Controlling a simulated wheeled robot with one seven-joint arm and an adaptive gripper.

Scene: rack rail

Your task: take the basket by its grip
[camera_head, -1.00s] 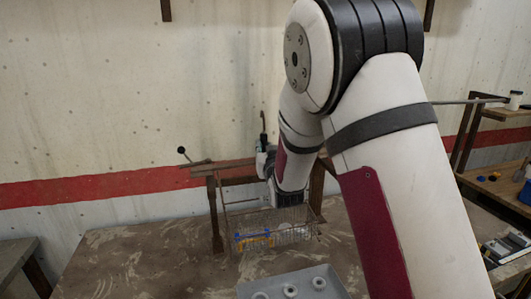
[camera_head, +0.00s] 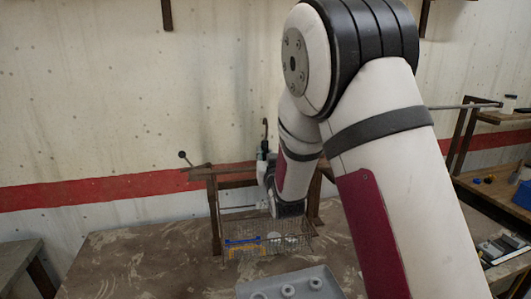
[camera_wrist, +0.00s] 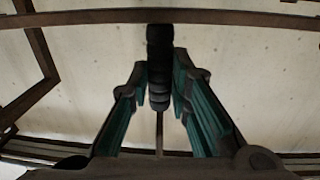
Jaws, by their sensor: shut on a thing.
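The basket (camera_head: 292,249) is a thin wire mesh box below the end of my arm in the head view. It holds a blue and yellow item and some pale round things. In the wrist view, its black ribbed grip (camera_wrist: 159,45) stands upright between the two teal-lined fingers of my gripper (camera_wrist: 160,78). The fingers are closed on it from both sides. I cannot tell whether the basket touches the table.
A brown rail frame (camera_head: 213,215) on posts stands around the basket, against the wall. A grey tray (camera_head: 322,273) with several rings lies in front on the stained table (camera_head: 150,262). A shelf bench (camera_head: 490,200) is at the right. The table left of the frame is clear.

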